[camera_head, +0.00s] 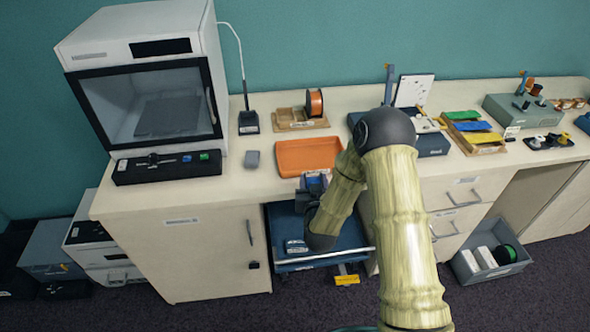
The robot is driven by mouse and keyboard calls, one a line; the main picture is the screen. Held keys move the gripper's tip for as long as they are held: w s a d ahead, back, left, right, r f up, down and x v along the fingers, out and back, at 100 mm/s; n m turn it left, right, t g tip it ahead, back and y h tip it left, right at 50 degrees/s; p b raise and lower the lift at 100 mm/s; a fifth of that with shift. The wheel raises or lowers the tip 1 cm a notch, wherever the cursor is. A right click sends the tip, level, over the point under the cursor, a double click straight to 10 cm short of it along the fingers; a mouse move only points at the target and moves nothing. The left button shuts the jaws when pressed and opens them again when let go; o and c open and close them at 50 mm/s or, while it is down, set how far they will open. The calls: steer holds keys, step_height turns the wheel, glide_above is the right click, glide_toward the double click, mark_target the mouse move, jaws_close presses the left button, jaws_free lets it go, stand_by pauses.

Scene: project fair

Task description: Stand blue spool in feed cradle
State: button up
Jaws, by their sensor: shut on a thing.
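My gripper (311,188) is at the front edge of the counter, just in front of the orange tray and partly hidden by my wrist. It is shut on a small blue thing (316,180) that looks like the blue spool; its shape is mostly hidden. A wooden holder (288,126) stands farther back on the counter, behind the orange tray. It may be the feed cradle, but I cannot tell for sure. An orange spool (314,103) stands upright at its right end, and its left part looks empty.
The orange tray (309,156) lies between my gripper and the wooden holder. A printer-like machine (147,85) and a black strip of tools (167,167) stand left. An open blue drawer (345,240) juts out below.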

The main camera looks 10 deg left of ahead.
steer(key=s+d+f+m+h, duration=0.1)
steer(key=d+f+h, duration=0.1)
steer(key=d+f, duration=1)
steer(key=shift+s+d+f+m, duration=0.3)
steer(key=shift+s+d+f, duration=0.1)
steer(key=shift+d, duration=1.8)
